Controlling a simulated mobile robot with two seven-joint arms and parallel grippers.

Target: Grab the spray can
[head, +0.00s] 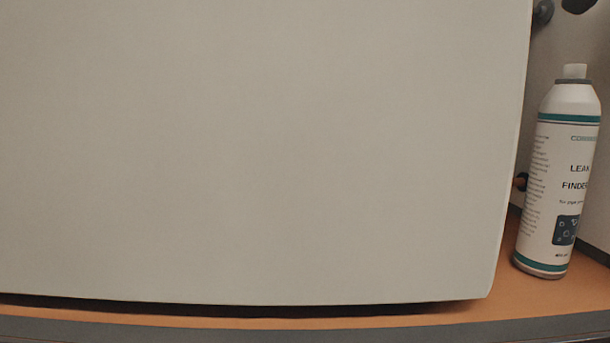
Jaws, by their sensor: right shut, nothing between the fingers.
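The spray can (565,175) stands upright at the right edge of the head view. It is white with teal bands, a white cap and a label reading "LEAK FINDER". It rests on the orange-brown surface (530,290), just right of a large pale panel. No gripper shows clearly in the head view, and nothing is seen touching the can.
The large pale panel (260,150) fills most of the view and stands left of the can. A grey edge strip (300,329) runs along the front of the surface. Dark fittings (543,12) show behind, at the top right. A light wall is behind the can.

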